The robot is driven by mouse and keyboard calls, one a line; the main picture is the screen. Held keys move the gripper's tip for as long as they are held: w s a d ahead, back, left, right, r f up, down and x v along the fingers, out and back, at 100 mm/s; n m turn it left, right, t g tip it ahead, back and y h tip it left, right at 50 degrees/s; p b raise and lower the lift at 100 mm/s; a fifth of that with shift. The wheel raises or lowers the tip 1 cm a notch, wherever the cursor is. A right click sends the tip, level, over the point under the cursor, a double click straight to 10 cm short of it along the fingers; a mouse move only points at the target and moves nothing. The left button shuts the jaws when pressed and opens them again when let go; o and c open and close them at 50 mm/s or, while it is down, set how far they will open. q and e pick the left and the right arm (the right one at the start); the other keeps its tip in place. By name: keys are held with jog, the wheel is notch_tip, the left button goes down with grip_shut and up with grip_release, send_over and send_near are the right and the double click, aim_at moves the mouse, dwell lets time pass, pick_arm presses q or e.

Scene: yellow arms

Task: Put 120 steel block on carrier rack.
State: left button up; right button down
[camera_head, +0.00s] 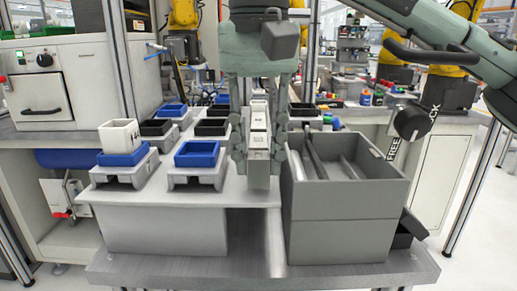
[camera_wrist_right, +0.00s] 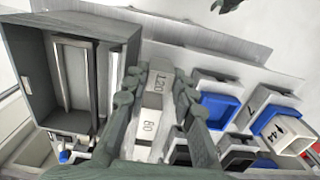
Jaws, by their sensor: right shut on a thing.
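My right gripper (camera_head: 259,160) points down in the middle of the head view, its fingers on both sides of a pale steel block (camera_head: 258,170). The right wrist view shows the fingertips (camera_wrist_right: 160,80) shut on this block, whose top reads 120 (camera_wrist_right: 158,88). Another steel block marked 60 or 80 (camera_wrist_right: 150,128) lies behind it in line. The fingers partly hide the 120 block's sides, and I cannot tell whether it touches the surface below. Grey stands (camera_head: 196,175) with blue and black trays are left of the gripper; I cannot tell which thing is the carrier rack. My left gripper is not in view.
A deep grey box with dividers (camera_head: 345,200) stands close right of the gripper. A white numbered block (camera_head: 119,135) sits in a blue tray at left. A strip of bare table (camera_head: 258,262) shows in front.

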jog(key=shift+f, duration=0.5)
jog(key=c, duration=1.2)
grip_release()
jog(key=shift+r, duration=0.1)
jog(key=shift+r+p, duration=0.85)
jog(key=shift+r, duration=0.3)
jog(key=shift+r+p, duration=0.55)
jog(key=shift+r, duration=1.7)
